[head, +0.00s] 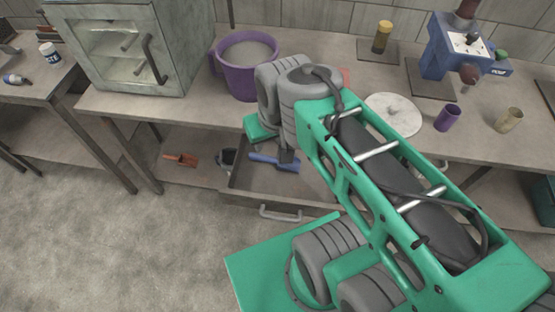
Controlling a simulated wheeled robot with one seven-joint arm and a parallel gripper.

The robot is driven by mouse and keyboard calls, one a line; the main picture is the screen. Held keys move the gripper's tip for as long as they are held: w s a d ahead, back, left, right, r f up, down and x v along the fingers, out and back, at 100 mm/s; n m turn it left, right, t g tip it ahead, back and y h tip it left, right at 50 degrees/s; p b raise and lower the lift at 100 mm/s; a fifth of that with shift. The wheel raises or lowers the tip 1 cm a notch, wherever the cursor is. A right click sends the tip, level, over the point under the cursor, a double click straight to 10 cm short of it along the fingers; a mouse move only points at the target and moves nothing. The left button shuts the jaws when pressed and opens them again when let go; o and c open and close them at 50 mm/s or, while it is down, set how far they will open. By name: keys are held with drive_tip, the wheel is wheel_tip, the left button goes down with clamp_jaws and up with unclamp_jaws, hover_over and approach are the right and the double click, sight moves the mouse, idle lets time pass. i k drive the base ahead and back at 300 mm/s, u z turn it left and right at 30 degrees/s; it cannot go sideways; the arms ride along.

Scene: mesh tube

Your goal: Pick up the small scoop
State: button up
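A blue scoop-like tool (262,158) lies in the open drawer (242,180) below the bench. A small orange-brown scoop (187,160) lies on the lower shelf, left of the drawer. I cannot tell for sure which of them is the small scoop. My gripper (288,157) shows as a small dark grey part under my arm. It is over the drawer, at or just above the blue tool's right part. Its fingers are mostly hidden, and I cannot tell whether it touches the tool or is open or shut.
A dark grey object (227,157) sits at the drawer's left edge. On the bench (330,52) are a purple pot (235,80), a glass-fronted cabinet (105,25), a white round lid (393,114), a purple cup (447,118) and a blue machine (447,55). The drawer handle (281,215) sticks out in front.

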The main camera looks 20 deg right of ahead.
sight(295, 168)
drive_tip(key=u, duration=0.4)
drive_tip(key=k, duration=1)
drive_tip(key=z, duration=0.85)
drive_tip(key=i, duration=1.4)
drive_tip(key=z, duration=0.1)
drive_tip(key=k, duration=1)
